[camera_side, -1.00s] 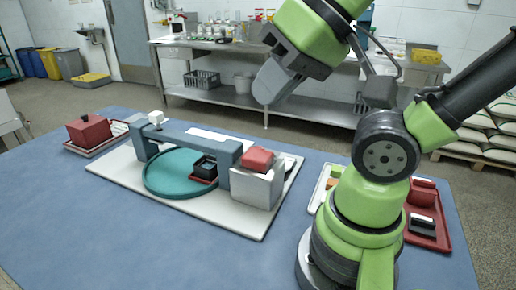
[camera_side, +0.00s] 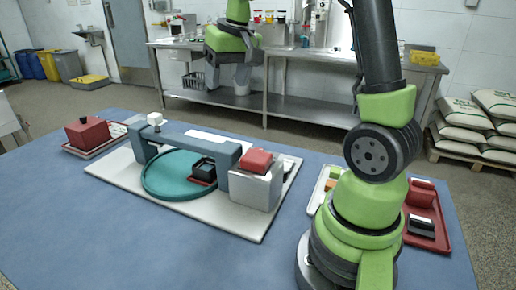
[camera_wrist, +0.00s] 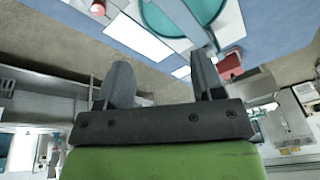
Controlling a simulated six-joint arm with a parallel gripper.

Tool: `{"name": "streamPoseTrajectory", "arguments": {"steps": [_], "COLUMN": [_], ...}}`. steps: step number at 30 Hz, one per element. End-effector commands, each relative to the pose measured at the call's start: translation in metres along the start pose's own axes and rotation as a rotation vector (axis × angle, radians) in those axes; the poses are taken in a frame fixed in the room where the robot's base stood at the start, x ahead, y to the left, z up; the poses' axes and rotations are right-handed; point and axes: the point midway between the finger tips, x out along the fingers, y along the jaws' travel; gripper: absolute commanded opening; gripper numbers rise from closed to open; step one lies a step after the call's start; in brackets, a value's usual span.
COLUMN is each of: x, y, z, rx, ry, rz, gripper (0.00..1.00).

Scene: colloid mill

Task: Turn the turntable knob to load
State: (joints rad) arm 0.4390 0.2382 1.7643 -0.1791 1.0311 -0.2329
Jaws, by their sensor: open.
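The teal round turntable (camera_side: 178,176) lies on a pale board under a blue-grey bridge (camera_side: 195,142). A small black block on a red base (camera_side: 204,170) sits on the disc. A small white knob-like piece (camera_side: 155,119) tops the bridge's left end. A red block (camera_side: 256,160) sits on the white box at the right end; I cannot tell which piece is the turntable knob. My gripper (camera_side: 228,78) is open, pointing down, raised behind and apart from the bridge. In the wrist view, part of the turntable (camera_wrist: 180,14) shows beyond my open fingers.
A red box on a tray (camera_side: 88,132) stands at the far left. A red tray (camera_side: 428,230) and a pale tray (camera_side: 322,183) stand at the right, by my base. The front left of the blue table (camera_side: 90,235) is clear. A steel bench (camera_side: 310,98) stands behind.

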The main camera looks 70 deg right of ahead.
Motion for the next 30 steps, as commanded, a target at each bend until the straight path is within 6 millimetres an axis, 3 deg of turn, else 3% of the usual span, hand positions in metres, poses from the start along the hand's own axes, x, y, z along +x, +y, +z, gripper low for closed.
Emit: {"name": "streamPoseTrajectory", "arguments": {"steps": [1, 5, 9, 12, 20, 30], "x": [0.020, 0.068, 0.114, 0.136, 0.162, 0.220], "y": [0.017, 0.063, 0.107, 0.128, 0.144, 0.149], "z": [-0.013, -0.034, -0.040, -0.038, -0.033, -0.017], "rx": [0.023, 0.063, 0.096, 0.111, 0.119, 0.120], "ry": [-0.037, -0.115, -0.186, -0.221, -0.247, -0.249], "rz": [0.024, 0.069, 0.099, 0.109, 0.115, 0.116], "gripper": [0.61, 0.61, 0.61, 0.61, 0.61, 0.61]}}
